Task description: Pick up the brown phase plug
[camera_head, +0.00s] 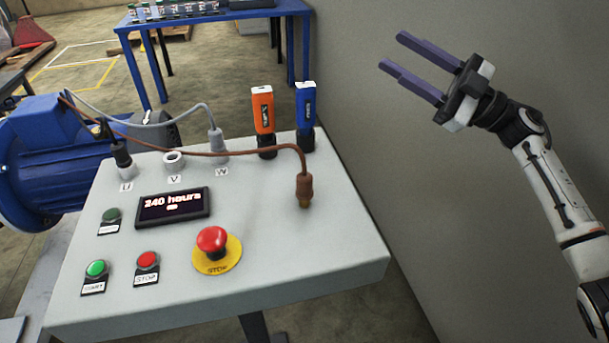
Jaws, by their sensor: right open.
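The brown phase plug (304,189) rests on the right part of the grey control panel (330,257), with its brown cable (240,152) running left across the panel toward the blue motor. The panel has sockets marked U, V and W. A black plug (121,156) is at U and a grey plug (217,142) is at W. The V socket (173,161) is empty. My right gripper (388,52) is open and empty, raised by the wall, up and to the right of the brown plug. My left gripper is not in view.
An orange tool (263,118) and a blue tool (305,112) stand at the panel's back edge. A red stop button (212,241) and a display (173,205) are on the panel. The blue motor (45,165) is at left. The grey wall (440,190) is close on the right.

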